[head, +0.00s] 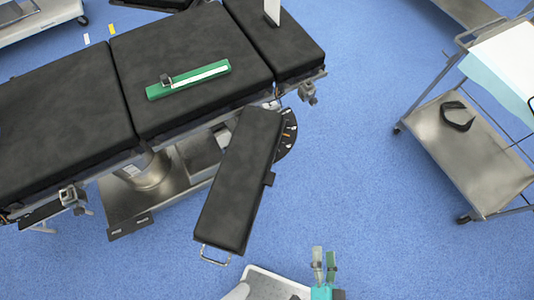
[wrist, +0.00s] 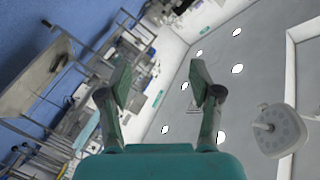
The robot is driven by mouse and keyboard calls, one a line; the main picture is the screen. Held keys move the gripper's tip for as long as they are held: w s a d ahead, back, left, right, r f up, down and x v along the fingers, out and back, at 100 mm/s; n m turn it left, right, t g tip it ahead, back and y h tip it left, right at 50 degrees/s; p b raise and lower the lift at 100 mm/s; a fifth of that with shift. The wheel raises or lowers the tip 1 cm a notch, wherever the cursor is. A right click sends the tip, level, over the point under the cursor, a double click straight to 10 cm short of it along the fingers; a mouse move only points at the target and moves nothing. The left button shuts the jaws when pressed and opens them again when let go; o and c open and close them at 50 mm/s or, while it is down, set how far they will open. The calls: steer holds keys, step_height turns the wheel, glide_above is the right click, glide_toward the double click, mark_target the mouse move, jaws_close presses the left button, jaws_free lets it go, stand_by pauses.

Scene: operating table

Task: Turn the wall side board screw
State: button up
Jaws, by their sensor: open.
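The black padded side board (head: 240,180) sticks out at an angle from the near side of the operating table (head: 200,50). A metal clamp with a knob (head: 307,92) sits on the table's side rail near the right end. Another clamp (head: 70,196) is on the rail at the left. I cannot tell which of these is the wall side board screw. My gripper (head: 324,264) is at the bottom of the head view, in front of the side board and well apart from it. In the wrist view my gripper (wrist: 158,86) is open and empty, with the ceiling behind its fingers.
A green holder with a white strip (head: 188,79) lies on the table cushion. A steel trolley (head: 460,165) with a dark curved item (head: 457,116) on its lower shelf stands at the right. Blue floor (head: 350,170) is clear between table and trolley. A ceiling lamp (wrist: 278,130) shows in the wrist view.

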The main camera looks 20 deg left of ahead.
steer(key=s+d+r+n+h, duration=0.3)
steer(key=s+d+r+n, duration=0.15)
steer(key=r+n, duration=0.3)
steer(key=w+a+f+n+y, duration=0.6)
steer(key=w+a+f+n, duration=0.45)
steer(key=f, duration=0.25)
steer(key=w+a+f+n+g+y, duration=0.1)
steer(key=w+a, duration=0.4)
steer(key=a, duration=0.5)
steer(key=w+a+f+n+g+y, duration=0.1)
steer(key=w+a+f+n+y, duration=0.2)
steer(key=a, duration=0.8)
steer(key=w+a+f+n+g+y, duration=0.1)
steer(key=w+a+f+n, duration=0.1)
steer(key=w+a+n, duration=0.2)
steer(key=w+a, duration=0.3)
steer(key=a, duration=0.3)
steer(key=shift+w+a+f+g+y, duration=0.15)
steer(key=shift+w+a+g+y, duration=0.15)
steer(key=shift+g+y, duration=0.1)
steer(key=shift+c, duration=0.2)
steer(key=c, duration=1.1)
